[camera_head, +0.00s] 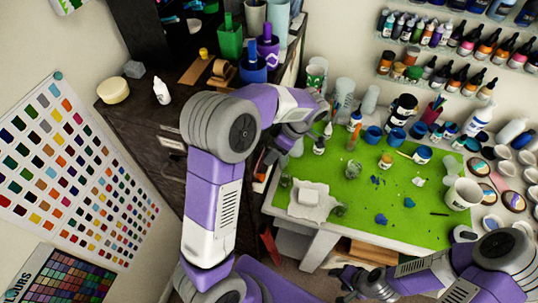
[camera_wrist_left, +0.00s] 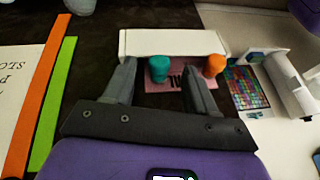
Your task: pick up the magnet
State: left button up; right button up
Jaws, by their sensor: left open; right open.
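In the left wrist view, my left gripper (camera_wrist_left: 158,72) is open, its two grey fingers spread apart. A teal knob-shaped piece (camera_wrist_left: 159,66) shows in the gap between the fingers, and a similar orange piece (camera_wrist_left: 213,65) is just right of the right finger. They look like knob magnets, but I cannot tell for sure which one is the magnet. No contact with the fingers is visible. In the head view, my left gripper (camera_head: 270,156) is by the dark cabinet's side, partly hidden by my arm. My right gripper (camera_head: 347,279) is open and empty in front of the green-topped table.
A white box (camera_wrist_left: 174,42) and a pink card (camera_wrist_left: 165,85) lie by the knobs. The green-topped table (camera_head: 408,220) holds cups, bottles and blue blobs. A dark cabinet (camera_head: 140,120) stands left of it.

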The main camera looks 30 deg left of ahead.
pick_arm(q)
jog(key=shift+a+f, duration=0.25)
jog(key=shift+f, duration=0.3)
jog(key=shift+s, duration=0.15)
grip_shut()
jog(key=shift+r, duration=0.1)
